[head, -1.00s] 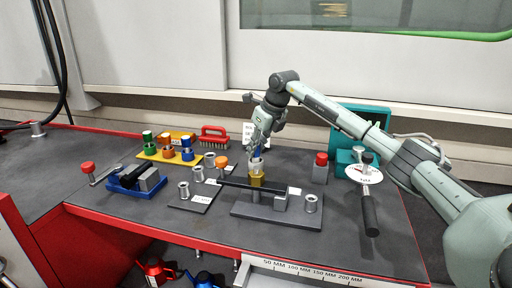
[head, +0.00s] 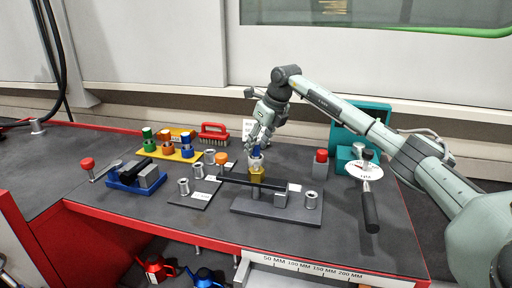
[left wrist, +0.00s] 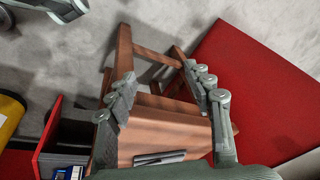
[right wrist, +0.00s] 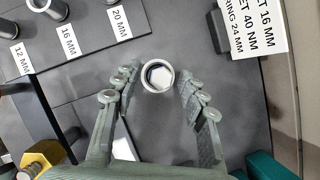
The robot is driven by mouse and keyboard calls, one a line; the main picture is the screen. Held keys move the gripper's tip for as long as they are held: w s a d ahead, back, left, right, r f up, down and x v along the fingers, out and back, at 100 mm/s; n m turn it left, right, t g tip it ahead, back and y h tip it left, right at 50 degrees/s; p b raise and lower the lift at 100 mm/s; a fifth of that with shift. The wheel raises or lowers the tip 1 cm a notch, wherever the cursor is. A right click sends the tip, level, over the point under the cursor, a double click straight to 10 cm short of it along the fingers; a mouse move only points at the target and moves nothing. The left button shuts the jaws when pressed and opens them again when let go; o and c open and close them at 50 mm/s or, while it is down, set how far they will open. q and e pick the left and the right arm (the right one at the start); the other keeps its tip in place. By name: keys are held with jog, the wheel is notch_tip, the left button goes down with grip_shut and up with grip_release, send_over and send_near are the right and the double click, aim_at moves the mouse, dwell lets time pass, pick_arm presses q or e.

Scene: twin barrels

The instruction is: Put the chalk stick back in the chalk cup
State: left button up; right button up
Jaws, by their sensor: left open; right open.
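I cannot make out the chalk stick or the chalk cup for certain. In the head view my right gripper (head: 260,140) is open over the back of the bench, behind a brass hex nut (head: 256,174). A small blue and white piece (head: 256,153) shows just above the nut; its shape is unclear. My left gripper (left wrist: 165,100) is open and empty, facing a brown wooden frame (left wrist: 160,125) away from the bench.
A grey plate (head: 275,206) carries the nut and a dark bar. A yellow rack (head: 168,153) holds green, orange and blue cylinders. Silver sockets stand on a labelled plate (head: 190,201).

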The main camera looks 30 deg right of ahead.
jog(key=a+v, duration=0.1)
jog(key=v, duration=0.9)
jog(key=shift+d+r, duration=0.3)
jog(key=shift+d, duration=0.2)
jog(key=shift+s+f, duration=0.1)
jog(key=shift+s, duration=0.05)
